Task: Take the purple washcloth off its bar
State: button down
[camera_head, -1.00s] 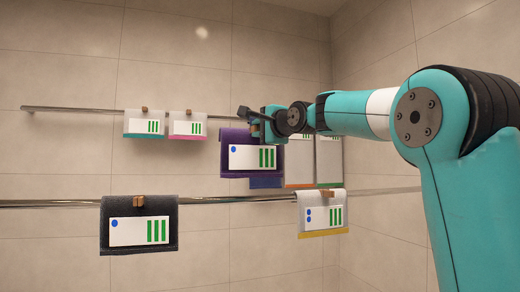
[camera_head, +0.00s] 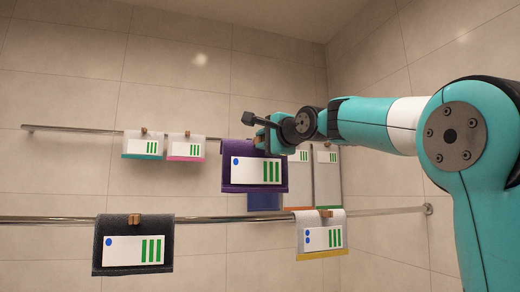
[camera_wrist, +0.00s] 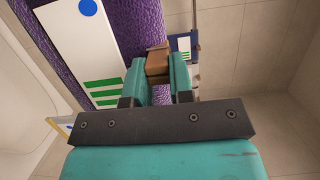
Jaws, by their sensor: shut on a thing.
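The purple washcloth (camera_head: 227,175) hangs from my gripper (camera_head: 260,138), with a white label bearing a blue dot and green bars. In the wrist view, my gripper (camera_wrist: 158,75) is shut on a brown clip (camera_wrist: 157,60) at the edge of the purple washcloth (camera_wrist: 115,25). The upper bar (camera_head: 80,130) runs behind at about the height of my gripper. The washcloth sits in front of a blue cloth (camera_head: 264,202), whose lower part shows beneath it. My gripper and the washcloth hide the bar there, so I cannot tell whether they touch.
Two small clipped cloths, teal-edged (camera_head: 143,156) and pink-edged (camera_head: 185,158), hang to the left. Pale cloths (camera_head: 327,185) hang close on the right. On the lower bar (camera_head: 205,219) hang a black cloth (camera_head: 133,263) and a yellow-edged cloth (camera_head: 320,254).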

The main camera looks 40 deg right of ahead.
jog(key=s+a+b, duration=0.2)
jog(key=s, duration=0.4)
jog(key=shift+s, duration=0.3)
